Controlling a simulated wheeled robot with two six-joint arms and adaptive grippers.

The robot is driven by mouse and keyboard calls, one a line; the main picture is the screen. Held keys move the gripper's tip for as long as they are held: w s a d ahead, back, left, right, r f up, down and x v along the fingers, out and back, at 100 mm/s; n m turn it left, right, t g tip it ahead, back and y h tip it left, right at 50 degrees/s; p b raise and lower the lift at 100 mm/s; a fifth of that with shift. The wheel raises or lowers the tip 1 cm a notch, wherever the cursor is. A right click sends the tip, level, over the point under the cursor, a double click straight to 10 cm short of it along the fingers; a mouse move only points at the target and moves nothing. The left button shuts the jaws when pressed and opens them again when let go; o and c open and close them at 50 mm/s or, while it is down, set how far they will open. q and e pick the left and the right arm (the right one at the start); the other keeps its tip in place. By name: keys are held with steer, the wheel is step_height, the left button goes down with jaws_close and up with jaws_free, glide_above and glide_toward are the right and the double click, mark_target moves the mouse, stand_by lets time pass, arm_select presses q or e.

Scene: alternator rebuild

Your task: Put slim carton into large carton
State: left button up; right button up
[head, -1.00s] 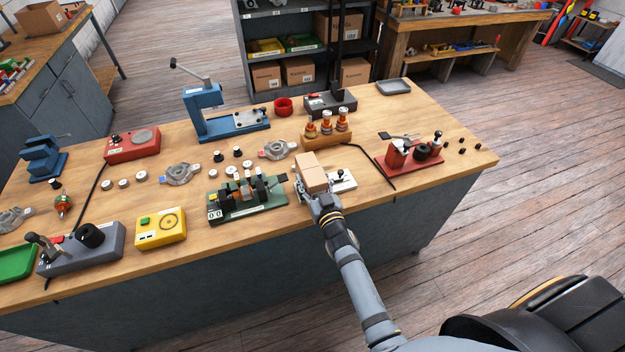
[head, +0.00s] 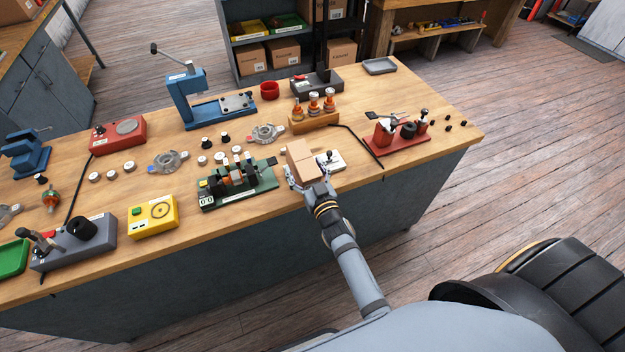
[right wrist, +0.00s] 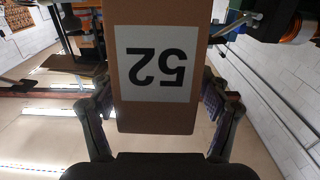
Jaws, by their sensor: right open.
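A small brown carton (head: 300,160) stands near the front edge of the wooden bench, between the green fixture and a small white device. I cannot tell whether it is the slim carton or the large one. In the right wrist view the carton (right wrist: 155,110) shows a white label reading 52, upside down. My right gripper (head: 304,185) is open, with one finger on each side of the carton; the right wrist view shows the fingers (right wrist: 160,105) close to its sides. My left gripper is not in view.
The green fixture (head: 237,187) stands close left of the carton and the white device (head: 332,162) close right. More cartons (head: 284,53) sit on the grey shelf behind the bench.

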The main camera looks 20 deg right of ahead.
mark_target(311, 181)
steer(key=s+p, duration=0.1)
steer(key=s, duration=0.8)
steer(key=shift+s+d+r, duration=0.1)
steer(key=shift+s+d, duration=0.05)
steer(key=shift+s, duration=0.15)
